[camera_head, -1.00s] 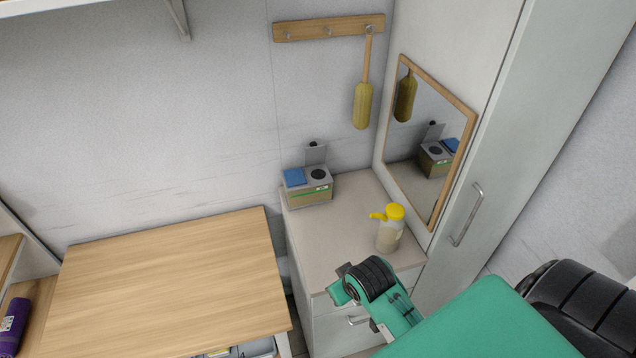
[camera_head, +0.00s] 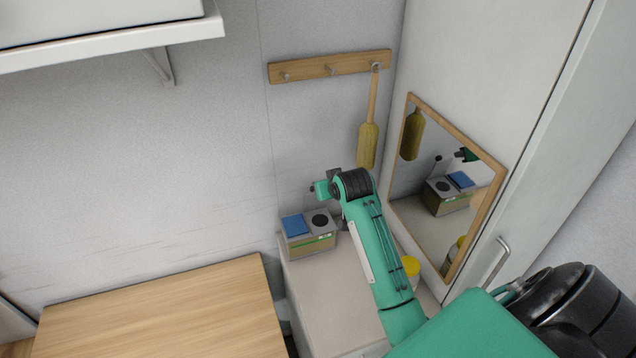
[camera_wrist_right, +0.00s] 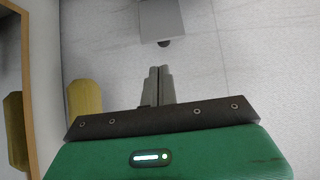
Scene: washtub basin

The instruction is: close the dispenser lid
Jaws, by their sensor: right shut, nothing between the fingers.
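The dispenser is a small box (camera_head: 310,243) on the counter in the corner, with a blue pad and a dark round hole on its grey top. Its grey lid stands up open at the back of the box, partly hidden by my right arm in the head view. In the right wrist view the lid (camera_wrist_right: 160,20) is at the top, with a dark knob (camera_wrist_right: 164,43) on its edge. My right gripper (camera_wrist_right: 160,70) is shut and empty, its fingers pointing toward the knob with a gap between. In the head view its fingers are hard to make out. My left gripper is not in view.
A yellow-capped bottle (camera_head: 411,267) stands on the counter (camera_head: 335,300), partly behind my right arm. A mirror (camera_head: 447,190) hangs on the right. A yellow brush (camera_head: 368,145) hangs from a wooden rail (camera_head: 330,67). A wooden tabletop (camera_head: 165,310) is at lower left.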

